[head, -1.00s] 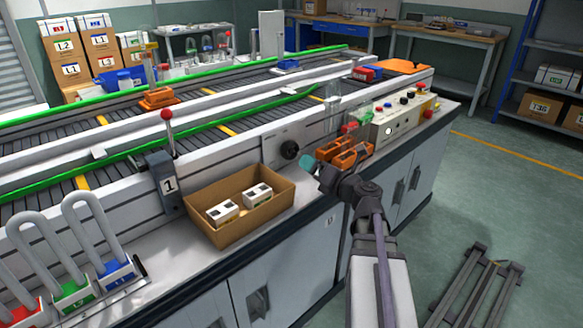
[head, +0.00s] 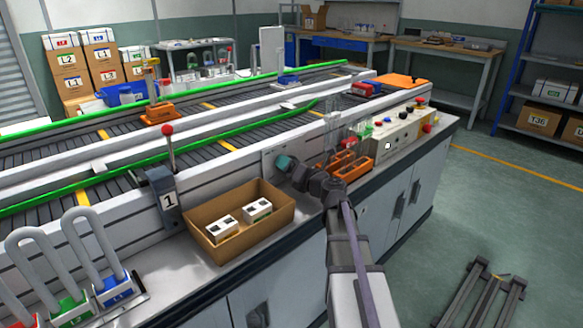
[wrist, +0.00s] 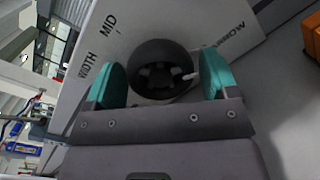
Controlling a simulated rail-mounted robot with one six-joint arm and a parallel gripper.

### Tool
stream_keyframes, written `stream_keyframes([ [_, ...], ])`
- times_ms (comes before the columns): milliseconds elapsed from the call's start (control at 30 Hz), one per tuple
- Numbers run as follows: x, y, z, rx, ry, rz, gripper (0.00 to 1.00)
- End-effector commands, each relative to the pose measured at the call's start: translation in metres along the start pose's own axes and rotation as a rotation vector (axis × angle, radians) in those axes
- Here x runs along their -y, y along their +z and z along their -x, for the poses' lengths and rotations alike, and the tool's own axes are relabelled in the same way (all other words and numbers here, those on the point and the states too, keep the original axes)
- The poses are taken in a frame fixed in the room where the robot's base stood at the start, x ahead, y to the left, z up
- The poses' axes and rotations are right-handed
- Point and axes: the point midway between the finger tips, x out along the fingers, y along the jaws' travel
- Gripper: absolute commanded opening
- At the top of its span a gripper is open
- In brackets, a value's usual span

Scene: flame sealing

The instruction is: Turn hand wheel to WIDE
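The black hand wheel (wrist: 160,52) sits on the light panel (wrist: 118,28) in the wrist view, with a dark spoked hub. A small white pointer (wrist: 190,75) on it points right, towards the right fingertip. MID and WIDTH are printed on its left; a label that seems to read NARROW (wrist: 231,36) is at upper right. I cannot see a WIDE label. My gripper (wrist: 160,85) is open, its teal fingertips on either side of the wheel; contact cannot be told. In the head view my gripper (head: 284,163) is at the panel and hides the wheel.
A cardboard box (head: 240,243) with white cartons stands left of my arm on the ledge. Orange trays (head: 354,172) and a button box (head: 391,143) are to the right. A red-knobbed lever (head: 170,146) rises farther left. The conveyor runs behind the panel.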

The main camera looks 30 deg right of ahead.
Motion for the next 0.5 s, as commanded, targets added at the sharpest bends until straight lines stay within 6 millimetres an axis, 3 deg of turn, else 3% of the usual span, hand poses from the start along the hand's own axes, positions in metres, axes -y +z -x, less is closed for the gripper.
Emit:
stream_keyframes([
  [367, 0.0, 0.0, 0.0002, 0.0, 0.0, 0.0, 0.43],
  [500, 0.0001, 0.0, 0.0003, 0.0, 0.0, 0.002, 0.41],
])
